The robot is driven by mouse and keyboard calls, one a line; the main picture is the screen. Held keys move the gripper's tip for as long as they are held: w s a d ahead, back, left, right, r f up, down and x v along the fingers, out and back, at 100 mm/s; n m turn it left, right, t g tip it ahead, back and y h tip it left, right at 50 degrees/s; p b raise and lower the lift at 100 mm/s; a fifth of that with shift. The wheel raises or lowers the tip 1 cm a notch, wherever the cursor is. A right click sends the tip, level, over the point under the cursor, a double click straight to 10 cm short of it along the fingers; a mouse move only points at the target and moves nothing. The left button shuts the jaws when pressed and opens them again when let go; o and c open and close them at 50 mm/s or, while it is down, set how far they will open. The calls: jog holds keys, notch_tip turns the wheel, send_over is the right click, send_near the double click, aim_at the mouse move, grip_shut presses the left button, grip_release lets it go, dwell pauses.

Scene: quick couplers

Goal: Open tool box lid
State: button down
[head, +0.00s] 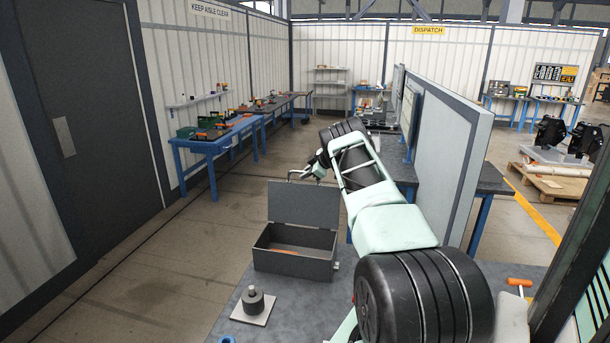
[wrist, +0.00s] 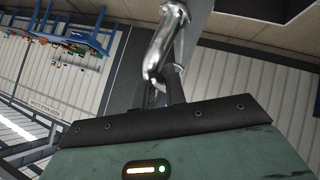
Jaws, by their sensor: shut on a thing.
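The grey tool box (head: 262,262) stands on the bench top. Its lid (head: 303,204) is raised, standing roughly upright at the back of the open box. An orange item (head: 286,251) shows inside. My gripper (head: 312,171) is just above the lid's top edge. In the wrist view, my gripper (wrist: 163,84) is shut on a shiny bent metal handle (wrist: 166,42). The handle (head: 297,174) also shows small above the lid in the head view. The exact finger contact is partly hidden.
A dark cylindrical piece on a pale plate (head: 254,304) stands on the grey bench (head: 225,314) in front of the box. An orange-handled item (head: 519,283) is at the right. A partition (head: 447,160) stands right of my arm. Open floor (head: 150,275) lies left.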

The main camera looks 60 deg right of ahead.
jog(key=shift+w+d, duration=0.1)
dwell(0.3)
jog(key=c, duration=1.5)
grip_release()
jog(key=shift+o, duration=0.2)
jog(key=b+v, duration=0.7)
jog(key=v, duration=1)
jog(key=shift+d, duration=0.15)
